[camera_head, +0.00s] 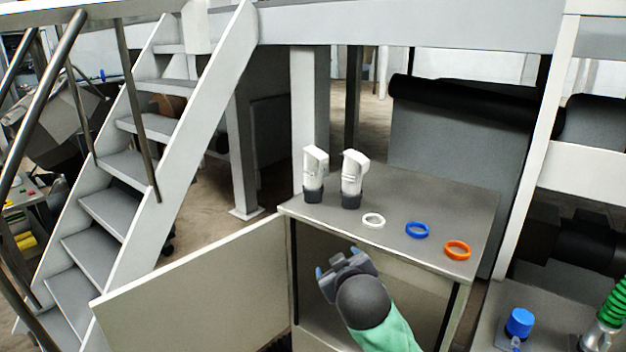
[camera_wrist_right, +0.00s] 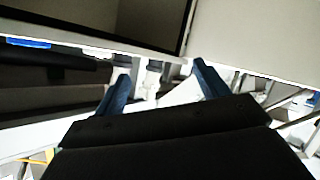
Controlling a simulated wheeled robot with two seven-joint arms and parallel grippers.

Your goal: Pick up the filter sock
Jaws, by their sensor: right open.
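I cannot make out a filter sock for certain in either view. My right gripper (camera_head: 337,262) is in front of the open cabinet, below its top, in the head view. Its two blue fingers are spread apart, and the wrist view shows them (camera_wrist_right: 158,85) with nothing held between them. Pale shapes (camera_wrist_right: 152,80) lie beyond the fingers, too small and blurred to identify. The cabinet (camera_head: 400,200) has its pale door (camera_head: 195,295) swung open to the left. Part of its interior is hidden behind my right arm. My left gripper is not in view.
Two white-and-grey upright devices (camera_head: 314,174) (camera_head: 352,180) stand on the cabinet top. White (camera_head: 373,227), blue (camera_head: 417,236) and orange (camera_head: 457,257) rings lie there. Metal stairs (camera_head: 150,130) rise at left. A blue-capped item (camera_head: 519,323) and green coil (camera_head: 614,302) stand at lower right.

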